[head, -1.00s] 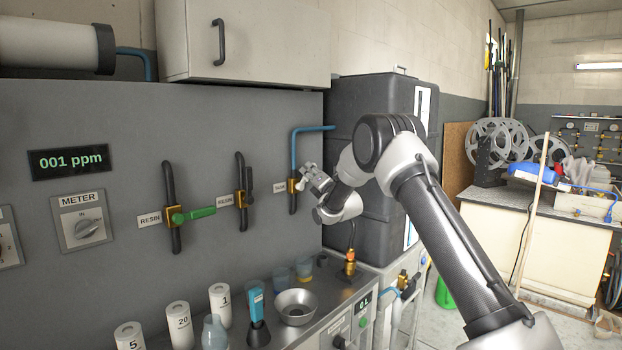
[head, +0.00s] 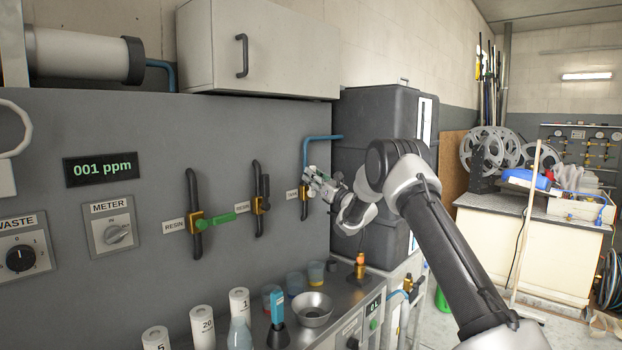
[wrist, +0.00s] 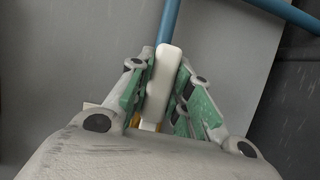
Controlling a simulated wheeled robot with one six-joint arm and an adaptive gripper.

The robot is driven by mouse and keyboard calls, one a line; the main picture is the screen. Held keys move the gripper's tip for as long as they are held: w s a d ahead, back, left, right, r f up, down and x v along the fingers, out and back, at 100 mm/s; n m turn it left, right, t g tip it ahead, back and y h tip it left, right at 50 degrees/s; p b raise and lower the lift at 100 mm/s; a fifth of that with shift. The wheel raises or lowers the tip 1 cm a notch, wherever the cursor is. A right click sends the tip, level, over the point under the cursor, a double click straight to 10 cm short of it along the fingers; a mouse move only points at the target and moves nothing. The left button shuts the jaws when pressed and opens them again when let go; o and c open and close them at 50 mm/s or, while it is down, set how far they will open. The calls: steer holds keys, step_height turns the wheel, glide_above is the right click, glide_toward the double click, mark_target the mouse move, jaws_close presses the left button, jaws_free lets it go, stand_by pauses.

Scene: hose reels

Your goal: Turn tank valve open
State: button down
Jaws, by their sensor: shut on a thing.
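The tank valve (head: 305,207) is a brass body on the grey wall panel, on a dark vertical pipe with a blue pipe above it. Its white lever handle (wrist: 160,80) shows in the wrist view, roughly in line with the blue pipe. My gripper (head: 314,180) is at the valve, just above and to the right of its brass body in the head view. In the wrist view its green-padded fingers (wrist: 165,72) are shut on the white handle, one on each side. Most of the brass body is hidden by my gripper in the wrist view.
Two resin valves, one with a green handle (head: 220,219) and one with a dark handle (head: 265,188), are left of the tank valve. Cups and a metal bowl (head: 312,309) stand on the counter below.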

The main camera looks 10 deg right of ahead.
steer(key=shift+s+a+f+n, duration=0.1)
steer(key=shift+a+f+n, duration=0.1)
steer(key=shift+n, duration=0.2)
steer(key=c, duration=1.3)
jaws_free()
steer(key=shift+r, duration=0.1)
steer(key=v, duration=1.2)
steer(key=shift+d, duration=0.1)
